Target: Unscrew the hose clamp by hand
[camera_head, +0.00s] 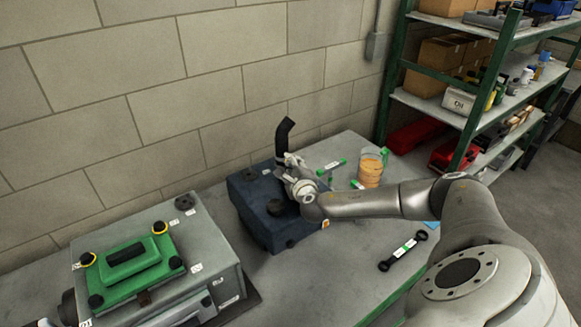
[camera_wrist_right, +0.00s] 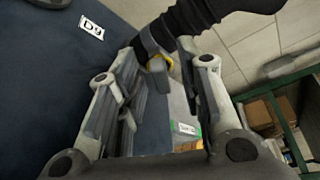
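The hose clamp (camera_wrist_right: 158,62) is a grey band with a yellow part, around the lower end of a black hose (camera_wrist_right: 195,15). In the head view the bent black hose (camera_head: 284,135) rises from a dark blue block (camera_head: 262,222); the clamp there is mostly hidden by my right gripper (camera_head: 292,168). In the right wrist view the right gripper (camera_wrist_right: 157,58) has its fingers apart, one on either side of the clamp's yellow part. I cannot tell whether a finger touches it.
A grey box with a green cover (camera_head: 131,262) stands at the left. A beaker of orange liquid (camera_head: 370,170), green-marked pieces and a black tool (camera_head: 403,250) lie on the grey bench (camera_head: 310,285). Green shelving (camera_head: 480,90) stands at the right, a block wall behind.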

